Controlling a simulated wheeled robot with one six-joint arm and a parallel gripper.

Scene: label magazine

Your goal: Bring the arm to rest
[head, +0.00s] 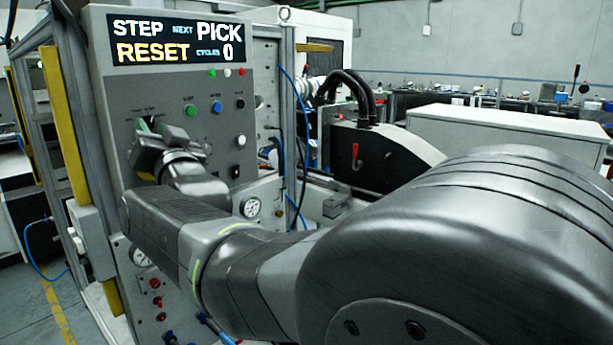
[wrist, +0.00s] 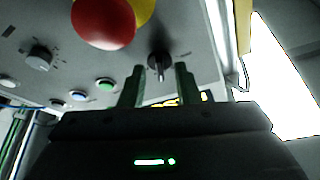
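My arm (head: 275,270) reaches from the lower right toward the grey control panel (head: 180,82). My gripper (head: 150,128) is at the panel's left part, below the display, and hides the panel there. In the wrist view my gripper (wrist: 157,76) has its two fingers apart with a gap between them. A black knob or switch (wrist: 158,62) shows in line with that gap, on the panel. I cannot tell whether the fingers touch it. I see nothing held.
A display (head: 180,42) reads STEP, NEXT PICK, RESET, CYCLES 0. A red mushroom button (wrist: 103,22) on yellow is close to my fingers. Green (head: 191,110) and blue (head: 216,106) buttons sit right of my gripper. A gauge (head: 250,206) and frame posts (head: 62,125) stand near my arm.

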